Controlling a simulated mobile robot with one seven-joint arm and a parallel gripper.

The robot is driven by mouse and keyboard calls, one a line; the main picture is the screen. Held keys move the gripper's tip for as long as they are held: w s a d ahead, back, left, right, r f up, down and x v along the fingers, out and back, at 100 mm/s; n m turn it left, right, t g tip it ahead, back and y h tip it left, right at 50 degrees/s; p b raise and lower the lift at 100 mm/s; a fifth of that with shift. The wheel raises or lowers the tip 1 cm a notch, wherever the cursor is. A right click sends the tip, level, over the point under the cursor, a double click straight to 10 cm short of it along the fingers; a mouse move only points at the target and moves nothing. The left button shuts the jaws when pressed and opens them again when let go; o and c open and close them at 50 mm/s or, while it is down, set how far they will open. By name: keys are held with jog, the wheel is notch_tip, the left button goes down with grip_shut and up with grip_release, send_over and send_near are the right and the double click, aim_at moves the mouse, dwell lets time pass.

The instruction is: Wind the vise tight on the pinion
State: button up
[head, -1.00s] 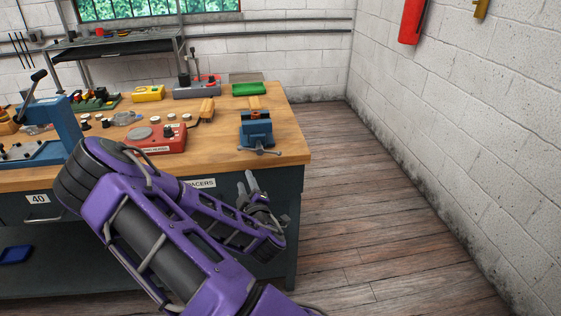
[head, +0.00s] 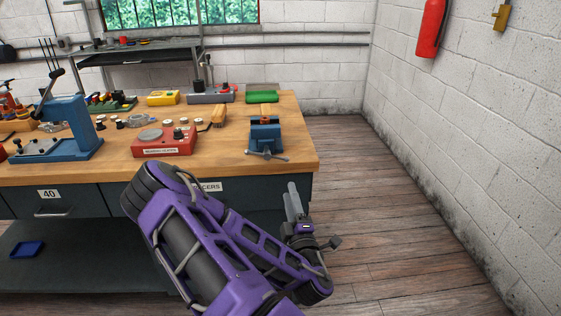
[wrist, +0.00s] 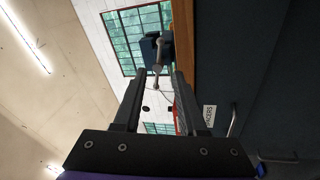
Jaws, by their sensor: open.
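The blue vise (head: 265,135) stands at the right front corner of the wooden bench, its grey handle bar (head: 267,155) across its front. A small orange-brown bit shows at the top of its jaws; I cannot tell whether it is the pinion. My gripper (head: 293,200) is open and empty, below the bench top and in front of its right end, fingers pointing up. In the wrist view the vise (wrist: 149,50) and its handle bar (wrist: 158,60) lie beyond the fingertips, apart from them. The handle bar lines up roughly with the gap between them.
The wooden bench (head: 225,165) carries a red box (head: 165,142) left of the vise, a blue press (head: 70,130) further left and a green tray (head: 262,97) behind. The floor (head: 390,200) right of the bench is clear, up to a white block wall.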

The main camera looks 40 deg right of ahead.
aim_at(281, 158)
jog(key=x, duration=1.4)
grip_shut()
